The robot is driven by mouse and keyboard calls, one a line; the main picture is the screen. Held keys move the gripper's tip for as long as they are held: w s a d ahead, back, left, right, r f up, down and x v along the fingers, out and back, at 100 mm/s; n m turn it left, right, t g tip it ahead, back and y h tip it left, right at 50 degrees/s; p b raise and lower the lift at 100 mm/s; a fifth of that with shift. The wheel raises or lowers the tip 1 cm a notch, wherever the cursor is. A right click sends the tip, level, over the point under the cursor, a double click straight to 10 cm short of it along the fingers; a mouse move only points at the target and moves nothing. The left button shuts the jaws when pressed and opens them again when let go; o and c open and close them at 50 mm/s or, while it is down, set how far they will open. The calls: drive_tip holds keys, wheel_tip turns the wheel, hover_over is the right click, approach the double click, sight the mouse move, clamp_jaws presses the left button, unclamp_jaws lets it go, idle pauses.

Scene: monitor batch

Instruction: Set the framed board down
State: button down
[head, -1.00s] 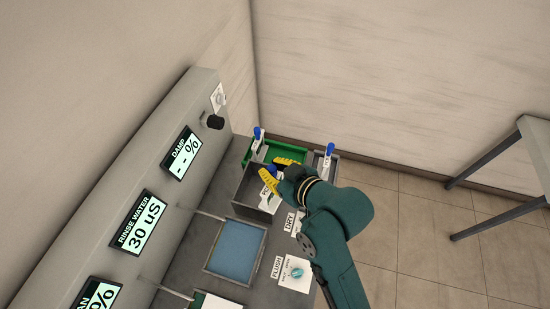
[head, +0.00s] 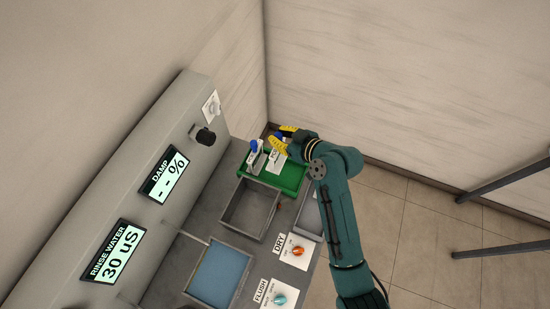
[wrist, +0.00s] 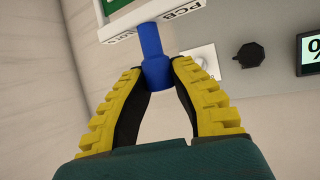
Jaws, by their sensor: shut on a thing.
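My gripper (wrist: 156,75) is shut on the blue handle (wrist: 153,45) of the framed board. The board's white frame (wrist: 165,22), marked PCB, and a strip of green show at the top of the wrist view. In the head view my gripper (head: 279,145) holds the framed board (head: 274,157) upright over the green tray (head: 290,177). I cannot tell whether its lower edge touches the tray. A second white framed piece with a blue handle (head: 254,160) stands in the tray, just left of the held one.
A grey empty-looking basin (head: 250,210) lies in front of the green tray, with a blue-filled basin (head: 222,272) nearer. DRY (head: 297,251) and FLUSH (head: 279,299) knobs sit at the right edge. A panel with displays (head: 165,173) runs along the left. My arm hides part of the right side.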

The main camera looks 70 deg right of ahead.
sight(280, 154)
wheel_tip(280, 154, down, 10)
drive_tip(key=shift+b, duration=0.55)
drive_tip(key=c, duration=1)
unclamp_jaws()
drive_tip(key=shift+c, duration=0.2)
drive_tip(key=shift+r, duration=0.2)
drive_tip(key=v, duration=1.2)
drive_tip(key=shift+p, duration=0.45)
